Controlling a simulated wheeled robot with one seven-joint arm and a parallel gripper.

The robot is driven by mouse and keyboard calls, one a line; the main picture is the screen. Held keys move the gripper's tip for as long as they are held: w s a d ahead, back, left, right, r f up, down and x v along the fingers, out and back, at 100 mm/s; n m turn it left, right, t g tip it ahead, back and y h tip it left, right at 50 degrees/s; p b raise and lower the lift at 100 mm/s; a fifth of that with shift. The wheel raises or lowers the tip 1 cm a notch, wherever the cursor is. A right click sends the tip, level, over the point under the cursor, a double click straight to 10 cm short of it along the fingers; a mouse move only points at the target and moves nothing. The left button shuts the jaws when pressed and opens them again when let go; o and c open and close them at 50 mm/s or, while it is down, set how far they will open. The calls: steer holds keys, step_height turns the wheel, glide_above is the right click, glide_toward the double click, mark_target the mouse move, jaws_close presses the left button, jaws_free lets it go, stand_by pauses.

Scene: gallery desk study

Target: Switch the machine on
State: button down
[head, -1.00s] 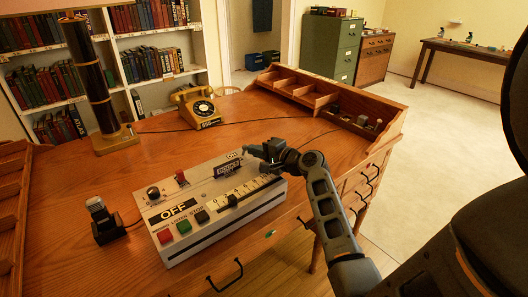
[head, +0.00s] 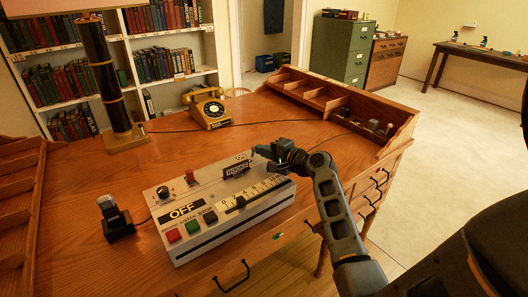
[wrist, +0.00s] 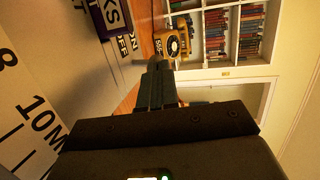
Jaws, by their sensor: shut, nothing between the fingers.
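My gripper (head: 262,153) is shut and empty, at the machine's back right end beside the ON marking. In the wrist view the shut fingers (wrist: 155,85) point along the machine's top, past the ON and OFF lettering. I cannot tell whether they touch anything.
A yellow telephone (head: 211,110) stands behind the machine, and a lamp (head: 103,90) stands at the back left. A small black device (head: 116,220) with a cable sits left of the machine. Wooden trays (head: 335,105) line the right edge. The desk between machine and telephone is clear.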

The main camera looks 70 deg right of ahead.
steer(key=shift+w+d+r, duration=0.45)
steer(key=shift+w+r, duration=0.3)
steer(key=shift+w, duration=0.05)
steer(key=shift+w+d+r, duration=0.2)
steer(key=shift+w+d, duration=0.2)
steer(key=shift+w, duration=0.25)
steer(key=shift+w+d+r, duration=0.2)
steer(key=shift+w+d, duration=0.2)
steer(key=shift+w, duration=0.2)
stand_by(0.4)
